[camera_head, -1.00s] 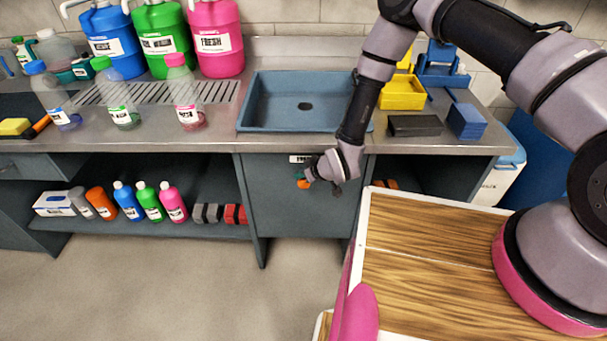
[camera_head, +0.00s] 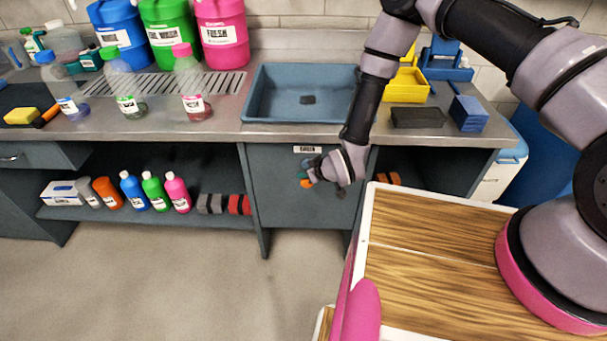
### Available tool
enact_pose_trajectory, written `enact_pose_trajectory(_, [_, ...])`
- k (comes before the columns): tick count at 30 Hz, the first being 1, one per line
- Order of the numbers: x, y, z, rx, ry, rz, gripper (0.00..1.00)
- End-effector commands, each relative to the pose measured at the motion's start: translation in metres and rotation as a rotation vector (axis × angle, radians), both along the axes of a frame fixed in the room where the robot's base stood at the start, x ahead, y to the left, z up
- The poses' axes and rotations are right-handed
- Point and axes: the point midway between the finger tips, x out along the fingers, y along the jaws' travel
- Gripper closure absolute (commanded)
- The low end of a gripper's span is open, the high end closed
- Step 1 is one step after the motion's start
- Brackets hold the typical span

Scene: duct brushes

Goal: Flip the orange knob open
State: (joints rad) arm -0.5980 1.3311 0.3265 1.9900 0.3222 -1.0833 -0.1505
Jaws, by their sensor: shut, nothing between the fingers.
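The orange knob (camera_head: 306,183) is a small orange piece on the front of the grey panel (camera_head: 285,215) below the sink. Only part of it shows beside my gripper. My gripper (camera_head: 311,173) is at the knob, close in front of the panel, with its fingers shut and nothing seen between them. A small teal spot shows right by the knob and fingertips. I cannot tell whether the fingers touch the knob, nor which way the knob is turned.
The blue sink (camera_head: 262,95) and steel counter (camera_head: 220,128) stand above the panel. Bottles (camera_head: 153,190) stand on the lower shelf at left. My wood-topped base is at front right. The floor (camera_head: 190,280) at front left is clear.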

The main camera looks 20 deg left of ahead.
Motion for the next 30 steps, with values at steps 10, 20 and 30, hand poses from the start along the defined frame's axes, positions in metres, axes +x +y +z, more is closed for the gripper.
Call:
enact_pose_trajectory(10, [-0.026,-0.039,0.041,-0.007,0.006,0.000,1.00])
enact_pose_trajectory(20, [-0.042,-0.061,0.072,-0.001,0.002,0.001,1.00])
enact_pose_trajectory(30, [-0.043,-0.063,0.074,-0.001,0.001,0.000,1.00])
